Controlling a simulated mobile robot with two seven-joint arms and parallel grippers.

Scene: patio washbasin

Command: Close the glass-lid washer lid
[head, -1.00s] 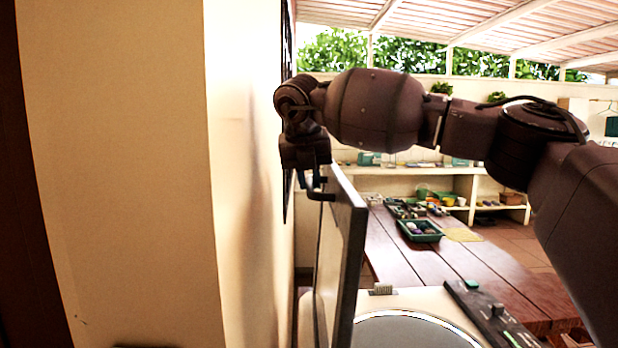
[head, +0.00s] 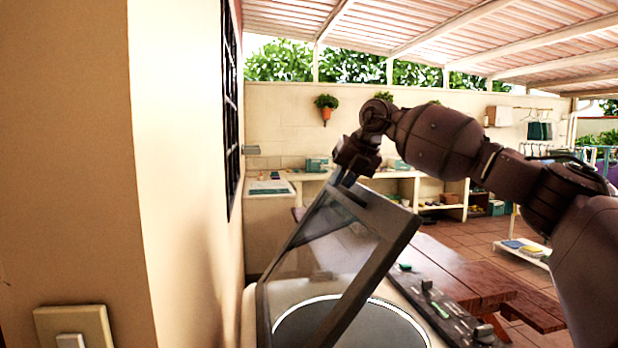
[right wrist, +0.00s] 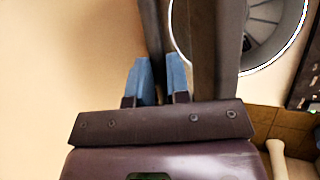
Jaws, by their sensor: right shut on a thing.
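The washer's glass lid (head: 322,245) is a dark frame around a clear pane, tilted part way over the washer. Under it the round drum opening (head: 395,325) shows on the white washer top. My right gripper (head: 345,180) is at the lid's upper edge, shut on the frame. In the right wrist view, its blue-padded fingers (right wrist: 157,80) are at the dark lid frame (right wrist: 212,50), with the drum (right wrist: 262,30) beyond. My left gripper is not in view.
A wall (head: 180,170) stands close on the left. The washer's dark control panel (head: 440,310) runs along its right side. A wooden table (head: 460,265) is beyond it, and shelves (head: 440,190) line the back wall.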

